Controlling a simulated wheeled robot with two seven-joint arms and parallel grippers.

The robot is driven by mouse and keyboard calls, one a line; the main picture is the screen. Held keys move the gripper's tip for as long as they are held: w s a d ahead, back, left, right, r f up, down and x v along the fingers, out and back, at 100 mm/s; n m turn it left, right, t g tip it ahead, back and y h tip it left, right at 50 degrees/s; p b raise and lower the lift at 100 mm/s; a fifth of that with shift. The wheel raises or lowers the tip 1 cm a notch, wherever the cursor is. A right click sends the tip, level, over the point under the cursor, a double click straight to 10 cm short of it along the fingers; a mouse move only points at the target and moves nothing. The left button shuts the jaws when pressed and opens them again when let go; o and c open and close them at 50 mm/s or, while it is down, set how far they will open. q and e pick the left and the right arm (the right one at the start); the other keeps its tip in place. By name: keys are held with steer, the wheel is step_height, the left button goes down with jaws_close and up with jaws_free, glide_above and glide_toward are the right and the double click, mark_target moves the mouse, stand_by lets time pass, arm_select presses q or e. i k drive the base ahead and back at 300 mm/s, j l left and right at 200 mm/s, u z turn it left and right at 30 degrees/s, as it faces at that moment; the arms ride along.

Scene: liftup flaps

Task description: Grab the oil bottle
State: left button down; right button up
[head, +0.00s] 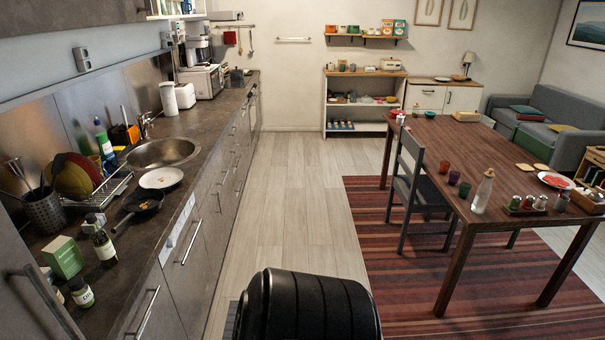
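A dark bottle with a pale label (104,247), which looks like the oil bottle, stands upright on the left counter (128,276). It is beside a black frying pan (141,204) and a green box (63,257). A clear, pale bottle (483,192) stands on the dining table at the right; I cannot tell what it holds. Neither of my grippers shows in the head view.
Small jars (81,292), a utensil holder (44,212), a dish rack (98,188) and a white plate (161,178) crowd the counter near the sink (162,152). A chair (408,190) stands by the dining table (466,150). The wooden floor (285,215) between is clear.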

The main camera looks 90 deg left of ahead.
mark_target(104, 248)
steer(key=u, duration=4.1)
steer(key=i+l+u, duration=0.1)
steer(key=u, duration=0.25)
steer(key=i+l+u, duration=0.1)
steer(key=u, duration=0.25)
steer(key=l+u, duration=0.15)
steer(key=u, duration=0.25)
steer(key=i+l+u, duration=0.25)
steer(key=l, duration=0.55)
steer(key=l+u, duration=0.25)
steer(key=l, duration=0.5)
steer(key=i+l+u, duration=0.1)
steer(key=l+u, duration=0.15)
steer(key=l, duration=0.6)
